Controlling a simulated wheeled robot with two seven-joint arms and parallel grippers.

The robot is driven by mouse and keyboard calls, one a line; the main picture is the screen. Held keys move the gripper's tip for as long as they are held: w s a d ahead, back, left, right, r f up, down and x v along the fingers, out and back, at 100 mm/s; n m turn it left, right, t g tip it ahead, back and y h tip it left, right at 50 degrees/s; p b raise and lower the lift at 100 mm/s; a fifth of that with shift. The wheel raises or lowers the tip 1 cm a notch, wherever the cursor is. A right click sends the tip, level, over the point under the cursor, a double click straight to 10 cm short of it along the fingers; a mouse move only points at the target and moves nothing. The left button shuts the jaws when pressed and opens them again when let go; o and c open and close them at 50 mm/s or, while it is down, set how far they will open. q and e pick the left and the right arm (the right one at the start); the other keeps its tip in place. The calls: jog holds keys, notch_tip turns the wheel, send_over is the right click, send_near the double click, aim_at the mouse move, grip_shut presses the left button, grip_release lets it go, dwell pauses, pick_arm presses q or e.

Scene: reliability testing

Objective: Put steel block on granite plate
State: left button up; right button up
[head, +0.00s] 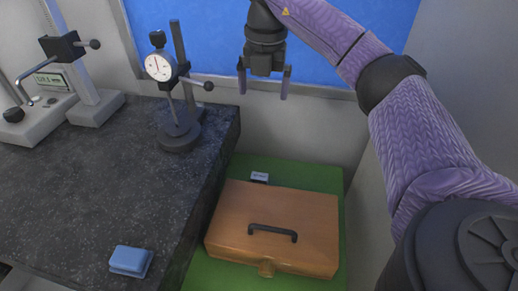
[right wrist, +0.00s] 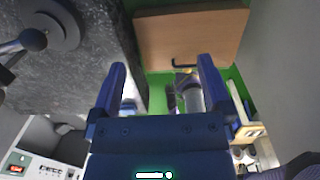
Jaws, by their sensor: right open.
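A small grey block with a pale label, which looks like the steel block (head: 260,177), lies on the green surface just behind a brown wooden case. The granite plate (head: 95,185) is the dark speckled slab on the left; it also shows at the upper left of the right wrist view (right wrist: 100,45). My right gripper (head: 264,82) is open and empty, pointing down, in the air in front of the back wall, above and apart from the block. Its two fingers show spread in the right wrist view (right wrist: 162,65). I cannot pick out the block surely there. My left gripper is out of view.
The brown case (head: 310,215) with a black handle lies beside the granite. A dial gauge stand (head: 180,135) stands at the granite's back right, a height gauge (head: 95,105) at its back left. A blue block (head: 130,261) lies near its front. The granite's middle is clear.

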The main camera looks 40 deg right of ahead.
jog(key=b, duration=1.5)
send_over(259, 176)
jog(key=f, duration=1.8)
jog(key=shift+s+f, duration=0.1)
jog(key=shift+s, duration=0.1)
notch_tip(259, 176, down, 10)
jog(key=b, duration=0.3)
jog(key=shift+w+r, duration=0.15)
jog(key=shift+r, duration=0.2)
jog(key=shift+c, duration=0.7)
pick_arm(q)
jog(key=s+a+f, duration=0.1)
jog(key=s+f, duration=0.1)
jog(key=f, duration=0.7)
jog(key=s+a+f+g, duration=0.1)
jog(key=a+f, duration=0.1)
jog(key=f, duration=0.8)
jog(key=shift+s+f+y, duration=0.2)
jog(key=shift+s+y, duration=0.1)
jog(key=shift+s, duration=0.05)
pick_arm(e)
grip_shut()
